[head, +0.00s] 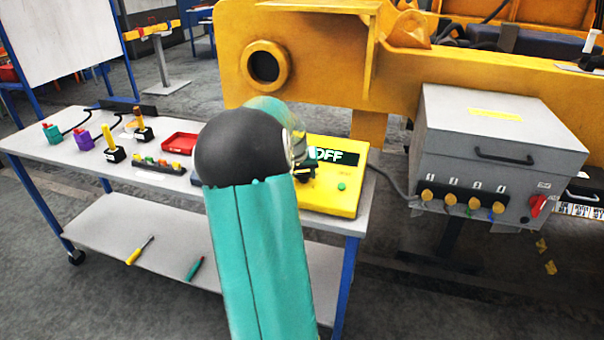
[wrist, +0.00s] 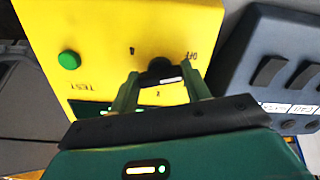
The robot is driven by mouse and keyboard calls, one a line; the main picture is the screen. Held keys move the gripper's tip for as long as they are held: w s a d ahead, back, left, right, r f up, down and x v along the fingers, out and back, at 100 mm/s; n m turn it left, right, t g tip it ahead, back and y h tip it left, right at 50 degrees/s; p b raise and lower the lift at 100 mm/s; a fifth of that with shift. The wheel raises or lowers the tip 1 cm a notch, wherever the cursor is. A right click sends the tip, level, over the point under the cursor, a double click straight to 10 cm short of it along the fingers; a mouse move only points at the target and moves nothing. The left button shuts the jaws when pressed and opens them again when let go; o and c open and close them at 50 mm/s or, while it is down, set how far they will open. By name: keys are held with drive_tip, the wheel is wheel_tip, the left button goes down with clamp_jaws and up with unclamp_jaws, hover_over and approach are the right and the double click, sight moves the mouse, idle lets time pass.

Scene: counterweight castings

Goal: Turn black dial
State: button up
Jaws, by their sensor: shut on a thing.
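The black dial (wrist: 160,70) sits on the yellow box (wrist: 110,25), between the OFF mark and other small marks. My gripper (wrist: 161,88) is at the dial in the wrist view, with one finger on each side of it, shut on it. In the head view the yellow box (head: 345,198) stands at the right end of the grey bench, with a display reading OFF and a green button (head: 341,186). My teal arm hides the box's left part there, and only a dark bit shows where the gripper meets the dial.
The bench (head: 95,170) also holds a red tray (head: 180,143) and several small colored controls to the left. A grey cabinet (head: 490,150) stands right of the bench. In the wrist view a dark grey switch box (wrist: 280,60) lies close to the yellow box.

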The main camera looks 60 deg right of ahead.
drive_tip(key=m, duration=0.9)
drive_tip(key=shift+t, duration=0.3)
idle(0.4)
drive_tip(key=o, duration=1)
drive_tip(key=shift+c, duration=0.2)
drive_tip(key=v, duration=1.4)
